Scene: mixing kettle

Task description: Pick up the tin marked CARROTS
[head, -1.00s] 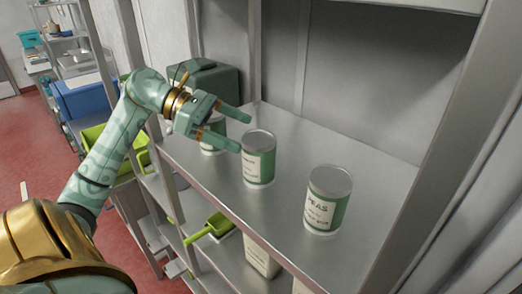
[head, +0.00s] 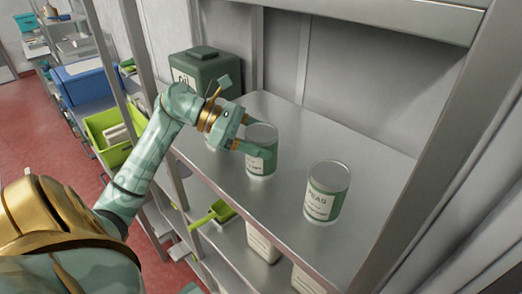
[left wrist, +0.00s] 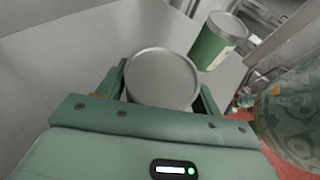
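A green tin with a white label and grey lid (head: 262,136) stands upright on the metal shelf. My left gripper (head: 240,132) reaches in from the left with one finger on either side of this tin. In the left wrist view the round lid (left wrist: 163,78) sits between the two fingers (left wrist: 165,95); firm contact on both sides does not show. A tin marked PEAS (head: 327,192) stands to the right. My right gripper is not in view.
A dark green container (head: 205,75) stands at the shelf's back left. A shelf post (head: 427,165) rises at the right. Shelf surface (head: 300,135) is free around the PEAS tin.

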